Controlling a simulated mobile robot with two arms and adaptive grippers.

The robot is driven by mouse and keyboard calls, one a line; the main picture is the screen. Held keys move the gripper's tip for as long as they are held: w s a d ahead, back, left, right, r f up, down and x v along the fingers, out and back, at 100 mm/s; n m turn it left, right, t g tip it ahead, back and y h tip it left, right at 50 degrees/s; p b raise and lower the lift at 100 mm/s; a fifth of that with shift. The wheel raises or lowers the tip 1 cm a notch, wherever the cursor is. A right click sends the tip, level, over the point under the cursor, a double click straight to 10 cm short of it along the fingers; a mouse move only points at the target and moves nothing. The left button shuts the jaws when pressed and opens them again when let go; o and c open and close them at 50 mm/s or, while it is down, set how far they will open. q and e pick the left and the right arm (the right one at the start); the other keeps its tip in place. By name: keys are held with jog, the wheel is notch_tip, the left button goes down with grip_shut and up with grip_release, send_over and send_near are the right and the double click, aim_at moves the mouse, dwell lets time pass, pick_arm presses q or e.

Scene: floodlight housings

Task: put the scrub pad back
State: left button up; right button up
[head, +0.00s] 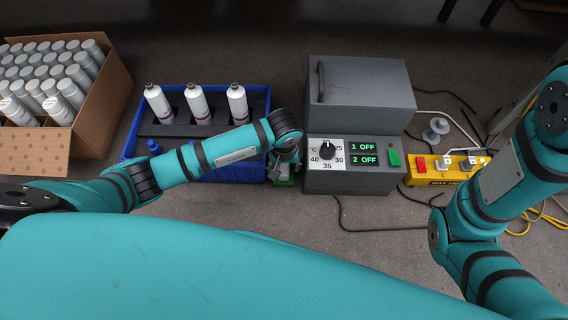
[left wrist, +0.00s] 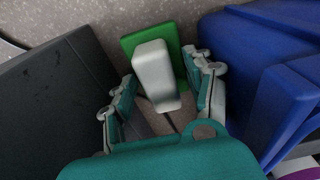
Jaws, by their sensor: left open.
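The scrub pad (left wrist: 155,70) has a flat green base and a pale grey block handle. In the left wrist view it lies between the dark grey box and the blue crate. In the head view only a bit of its green (head: 284,183) shows below my left gripper (head: 286,166). My left gripper, also in the left wrist view (left wrist: 168,77), is open. Its fingers are on either side of the pale handle, with a gap visible at each side. Whether they touch it lower down I cannot tell. My right arm is at the right of the head view; its gripper is not visible.
The blue crate (head: 262,105) holds three white bottles (head: 196,104) and stands left of the pad. The grey control box (head: 358,95) stands close on its right. Farther out are a carton of grey bottles (head: 105,85) and a yellow power strip (head: 440,172) with loose cables.

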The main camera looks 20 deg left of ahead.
aim_at(284, 169)
pick_arm(q)
notch_tip(284, 169, up, 12)
jog(key=s+p, duration=0.1)
jog(key=p, duration=0.7)
jog(key=shift+s+d, duration=0.2)
jog(key=shift+r, duration=0.1)
